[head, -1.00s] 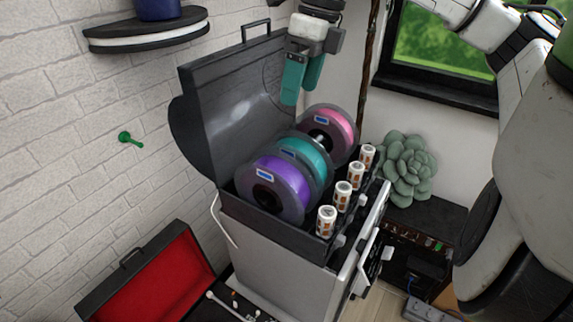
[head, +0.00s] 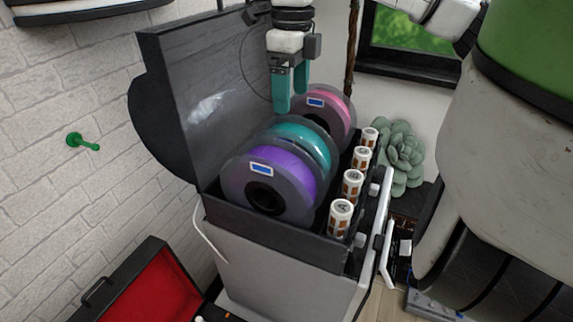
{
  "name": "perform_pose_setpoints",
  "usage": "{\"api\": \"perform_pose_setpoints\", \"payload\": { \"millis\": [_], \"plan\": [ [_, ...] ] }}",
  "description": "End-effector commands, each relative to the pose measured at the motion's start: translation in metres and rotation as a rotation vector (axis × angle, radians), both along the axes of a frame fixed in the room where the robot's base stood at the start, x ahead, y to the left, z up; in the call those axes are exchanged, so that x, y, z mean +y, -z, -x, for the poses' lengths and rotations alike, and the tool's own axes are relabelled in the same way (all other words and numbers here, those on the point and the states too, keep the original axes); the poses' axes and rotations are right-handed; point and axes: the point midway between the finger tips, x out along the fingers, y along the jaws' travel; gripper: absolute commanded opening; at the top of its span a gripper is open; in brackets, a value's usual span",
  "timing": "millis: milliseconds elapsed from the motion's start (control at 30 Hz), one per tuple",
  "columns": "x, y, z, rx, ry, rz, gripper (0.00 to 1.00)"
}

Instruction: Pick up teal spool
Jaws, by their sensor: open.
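The teal spool (head: 306,142) stands upright in the open dark box, between the purple spool (head: 283,173) in front and the pink spool (head: 336,104) behind. The purple spool hides much of its face. My gripper (head: 291,108) has teal fingers and points down just above the teal spool, toward its back side near the pink spool. It is open and holds nothing. Whether a fingertip touches the spool cannot be told.
The box's raised lid (head: 205,100) stands close to the left of my gripper. Several white-and-brown cylinders (head: 340,218) line the box's right edge. A succulent (head: 402,155) is behind at right. A red-lined case (head: 150,290) lies open at lower left.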

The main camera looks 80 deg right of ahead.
Motion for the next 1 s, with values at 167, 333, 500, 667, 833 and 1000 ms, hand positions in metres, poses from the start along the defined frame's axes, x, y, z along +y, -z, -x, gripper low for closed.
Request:
{"api": "perform_pose_setpoints", "payload": {
  "millis": [167, 333, 500, 667, 833, 1000],
  "plan": [
    [0.001, 0.026, 0.0, -0.001, 0.0, -0.004, 0.82],
    [0.001, 0.041, 0.0, 0.0, 0.0, -0.002, 0.82],
    [0.003, 0.054, 0.0, -0.001, -0.001, -0.005, 0.82],
    [0.005, 0.077, 0.0, -0.001, 0.0, -0.005, 0.82],
    [0.004, 0.093, 0.0, -0.001, -0.001, -0.002, 0.82],
    [0.004, 0.095, 0.0, -0.001, -0.001, -0.001, 0.82]
  ]
}}
